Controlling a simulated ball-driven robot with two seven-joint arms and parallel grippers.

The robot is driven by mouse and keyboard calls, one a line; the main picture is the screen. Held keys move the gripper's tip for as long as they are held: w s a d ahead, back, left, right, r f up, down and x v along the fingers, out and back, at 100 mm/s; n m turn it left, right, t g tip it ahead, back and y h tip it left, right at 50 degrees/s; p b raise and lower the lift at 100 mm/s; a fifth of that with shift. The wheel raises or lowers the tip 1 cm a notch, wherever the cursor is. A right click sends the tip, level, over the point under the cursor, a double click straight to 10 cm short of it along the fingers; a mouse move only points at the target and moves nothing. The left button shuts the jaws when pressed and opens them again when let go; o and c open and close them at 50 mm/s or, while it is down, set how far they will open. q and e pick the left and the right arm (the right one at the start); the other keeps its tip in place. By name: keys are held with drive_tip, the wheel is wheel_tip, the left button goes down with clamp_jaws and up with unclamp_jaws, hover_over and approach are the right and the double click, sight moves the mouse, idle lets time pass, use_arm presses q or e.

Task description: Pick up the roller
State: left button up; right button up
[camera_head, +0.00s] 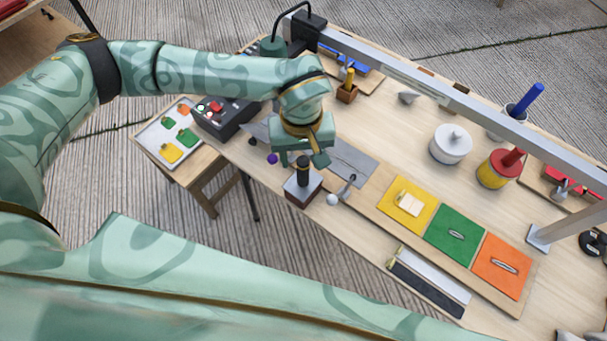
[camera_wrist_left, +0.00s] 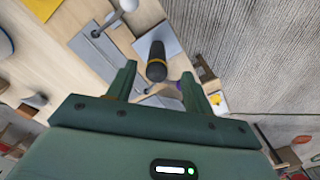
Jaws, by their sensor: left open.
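A dark upright handle with a gold band (camera_head: 303,172), which looks like the roller's handle, stands on a small grey-topped brown block (camera_head: 299,193) at the table's front edge. Its lower part is not clear. In the left wrist view the same handle (camera_wrist_left: 156,62) rises towards me between the fingers. My left gripper (camera_head: 301,159) is open and points down just above the handle. In the left wrist view its two fingers (camera_wrist_left: 158,76) lie on either side of the handle, apart from it. My right gripper is not in view.
A white ball on a rod (camera_head: 333,200) and a purple ball (camera_head: 272,158) flank the block closely. A dark control box (camera_head: 228,115) is to the left. Yellow, green and orange panels (camera_head: 456,233) lie to the right. A grey beam (camera_head: 430,90) spans the table's back.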

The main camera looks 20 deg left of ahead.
sight(303, 170)
use_arm(q)
drive_tip(key=f, duration=0.2)
drive_tip(key=f+b, duration=0.1)
drive_tip(key=f, duration=0.3)
drive_tip(key=shift+w+f, duration=0.3)
drive_tip(key=shift+r, duration=0.1)
drive_tip(key=c, duration=1.1)
